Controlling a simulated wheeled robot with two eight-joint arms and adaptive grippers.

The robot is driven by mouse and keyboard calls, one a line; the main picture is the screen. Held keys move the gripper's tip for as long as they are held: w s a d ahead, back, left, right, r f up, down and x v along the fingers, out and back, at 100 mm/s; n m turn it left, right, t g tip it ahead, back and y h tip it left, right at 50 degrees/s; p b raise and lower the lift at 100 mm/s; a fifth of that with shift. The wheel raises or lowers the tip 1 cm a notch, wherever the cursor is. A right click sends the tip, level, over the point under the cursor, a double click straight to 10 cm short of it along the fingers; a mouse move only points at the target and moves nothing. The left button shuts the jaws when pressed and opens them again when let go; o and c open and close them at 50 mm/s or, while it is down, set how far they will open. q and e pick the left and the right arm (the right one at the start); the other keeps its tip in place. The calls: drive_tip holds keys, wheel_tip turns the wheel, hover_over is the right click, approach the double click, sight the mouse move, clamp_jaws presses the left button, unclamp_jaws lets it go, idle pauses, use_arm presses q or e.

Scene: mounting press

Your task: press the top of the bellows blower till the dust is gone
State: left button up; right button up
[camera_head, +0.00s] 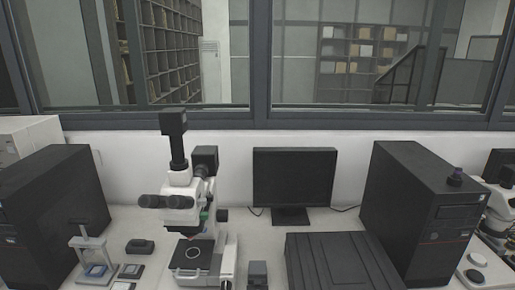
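A small dark round piece with a purple top (455,177) stands on the right computer tower; it may be the bellows blower, but it is too small to be sure. A small press with a T-shaped handle (79,224) stands on the bench at the lower left, and a blue square piece (96,270) lies on its base. I cannot make out any dust. Neither of my grippers is in view.
A white microscope (188,210) stands left of centre, with a monitor (294,178) to its right. Black computer towers (52,205) (412,215) stand at both sides. A flat black box (342,262) fills the front right centre. Small dark items lie beside the press.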

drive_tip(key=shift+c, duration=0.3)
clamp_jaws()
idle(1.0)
